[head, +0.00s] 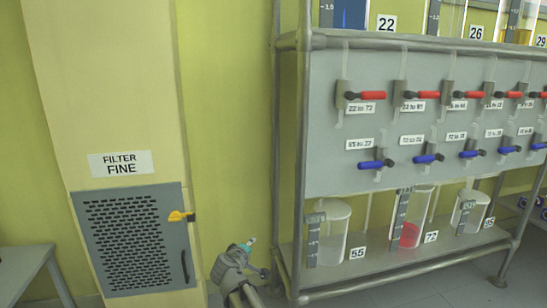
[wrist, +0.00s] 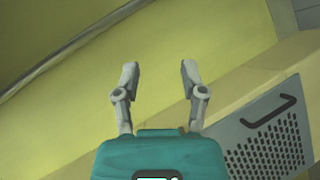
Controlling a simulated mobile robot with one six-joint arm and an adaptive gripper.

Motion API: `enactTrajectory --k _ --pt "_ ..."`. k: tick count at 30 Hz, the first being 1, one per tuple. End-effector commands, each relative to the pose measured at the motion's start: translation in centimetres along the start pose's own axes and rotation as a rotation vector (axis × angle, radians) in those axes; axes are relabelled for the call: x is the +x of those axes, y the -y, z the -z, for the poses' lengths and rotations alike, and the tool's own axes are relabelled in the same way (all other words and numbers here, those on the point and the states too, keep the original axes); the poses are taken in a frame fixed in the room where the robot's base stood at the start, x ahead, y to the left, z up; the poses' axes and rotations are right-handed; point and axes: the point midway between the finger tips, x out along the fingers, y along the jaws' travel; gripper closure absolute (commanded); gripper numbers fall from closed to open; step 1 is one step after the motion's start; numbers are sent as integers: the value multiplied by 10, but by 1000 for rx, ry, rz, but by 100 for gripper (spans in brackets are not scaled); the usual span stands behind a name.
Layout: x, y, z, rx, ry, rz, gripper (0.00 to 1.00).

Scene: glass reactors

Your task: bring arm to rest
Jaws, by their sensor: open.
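My gripper (wrist: 159,75) is open and empty in the wrist view, its two fingers apart against the yellow wall. In the head view my arm (head: 235,270) shows low in the picture, between the filter cabinet and the reactor rack. The fingertips are too small to make out clearly there. Nothing is seen between the fingers or touching them.
The rack (head: 301,180) with red and blue valve handles stands close to the right of my arm. Clear vessels, one holding red liquid (head: 409,235), stand on its lower shelf. A grey table (head: 25,268) stands far left.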

Motion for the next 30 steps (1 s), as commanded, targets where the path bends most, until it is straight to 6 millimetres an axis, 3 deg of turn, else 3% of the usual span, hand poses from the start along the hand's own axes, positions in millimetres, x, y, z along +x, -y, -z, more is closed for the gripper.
enactTrajectory --k 1,6,15,21,30 --pt "2 -8 -27 44 60 28 46" --pt "6 -15 -105 193 257 142 46" --pt "-19 -11 -219 449 570 375 46" --pt "-53 -4 -273 610 742 551 46" --pt "-95 1 -309 763 882 751 46"
